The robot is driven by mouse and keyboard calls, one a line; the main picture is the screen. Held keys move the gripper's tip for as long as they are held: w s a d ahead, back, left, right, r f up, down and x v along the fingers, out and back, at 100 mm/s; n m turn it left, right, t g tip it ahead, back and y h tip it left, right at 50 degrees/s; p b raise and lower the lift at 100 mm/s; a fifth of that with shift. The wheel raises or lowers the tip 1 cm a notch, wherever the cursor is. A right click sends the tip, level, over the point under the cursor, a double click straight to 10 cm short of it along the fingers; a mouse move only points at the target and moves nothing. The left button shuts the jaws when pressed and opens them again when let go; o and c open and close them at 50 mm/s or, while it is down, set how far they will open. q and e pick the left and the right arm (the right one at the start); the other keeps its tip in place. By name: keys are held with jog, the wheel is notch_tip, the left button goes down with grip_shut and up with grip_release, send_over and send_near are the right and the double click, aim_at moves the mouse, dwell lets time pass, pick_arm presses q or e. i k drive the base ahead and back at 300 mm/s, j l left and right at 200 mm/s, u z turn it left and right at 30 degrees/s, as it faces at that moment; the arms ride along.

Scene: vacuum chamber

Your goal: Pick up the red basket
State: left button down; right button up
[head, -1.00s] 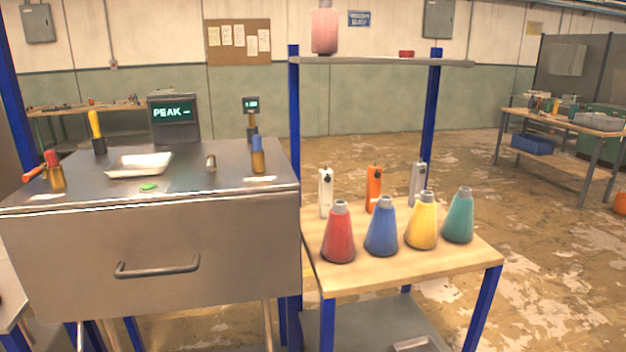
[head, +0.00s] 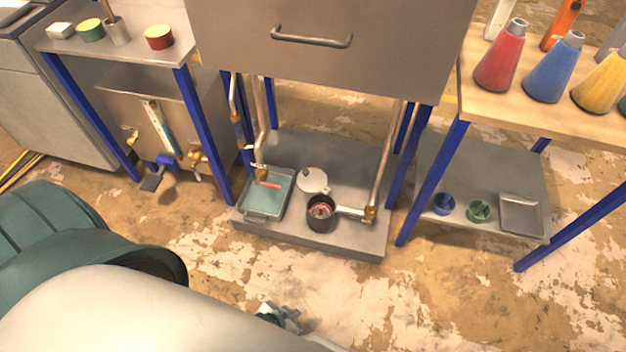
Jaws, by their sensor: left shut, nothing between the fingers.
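A small red round item that looks like the red basket (head: 321,210) sits inside a dark pot (head: 317,224) on the low grey platform under the steel cabinet. Its details are too small to make out. My left gripper (head: 283,318) shows at the bottom of the head view, partly hidden behind my own arm. It is shut and empty, in front of the platform and apart from the pot. My right gripper is out of view.
A white lid (head: 313,180) and a tray of greenish liquid (head: 264,205) lie beside the pot. Pipes and blue posts stand around the platform. A blue basket (head: 443,204), a green basket (head: 480,211) and a metal tray (head: 522,215) rest on the right lower shelf.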

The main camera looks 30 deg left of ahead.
aim_at(320, 210)
jog(key=u, duration=0.8)
